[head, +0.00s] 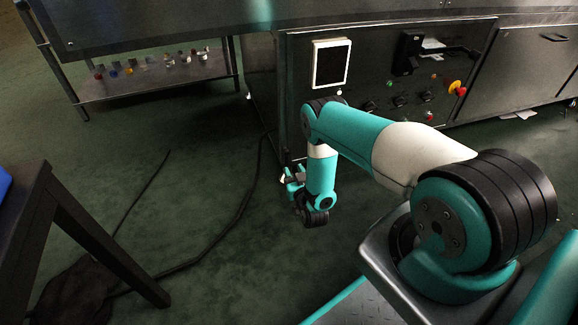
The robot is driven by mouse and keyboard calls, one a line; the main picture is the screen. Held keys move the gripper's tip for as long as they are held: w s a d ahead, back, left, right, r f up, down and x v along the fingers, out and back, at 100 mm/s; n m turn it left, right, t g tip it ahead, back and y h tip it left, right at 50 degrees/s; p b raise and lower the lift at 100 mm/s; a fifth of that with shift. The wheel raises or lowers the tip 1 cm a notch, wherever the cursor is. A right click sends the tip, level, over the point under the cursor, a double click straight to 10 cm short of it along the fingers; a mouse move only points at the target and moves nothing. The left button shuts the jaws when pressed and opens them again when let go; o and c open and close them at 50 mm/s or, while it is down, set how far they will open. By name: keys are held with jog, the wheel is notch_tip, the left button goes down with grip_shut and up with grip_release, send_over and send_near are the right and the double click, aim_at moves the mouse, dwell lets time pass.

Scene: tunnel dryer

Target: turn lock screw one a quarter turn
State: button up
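My gripper (292,180) is small in the head view, at the end of my teal and white arm, in front of the lower left edge of the dark control panel (375,75). Its fingers are too small and partly covered by the wrist to tell open from shut. No lock screw can be made out at this distance. The panel carries a white-framed screen (331,63), dark knobs (400,99) and a red and yellow emergency stop button (457,88). My arm hides part of the panel's lower edge.
A low shelf (150,84) with several small coloured items stands at the back left. A dark table (60,210) with a blue object (4,183) is at the left edge. Black cables (215,240) cross the green floor. Papers (518,115) lie on the floor at right.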

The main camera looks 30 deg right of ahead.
aim_at(287, 157)
jog(key=b+x, duration=0.2)
jog(key=x, duration=0.2)
jog(key=shift+w+d+f, duration=0.15)
jog(key=shift+w, duration=0.25)
jog(key=shift+w+d, duration=0.15)
jog(key=shift+w, duration=0.5)
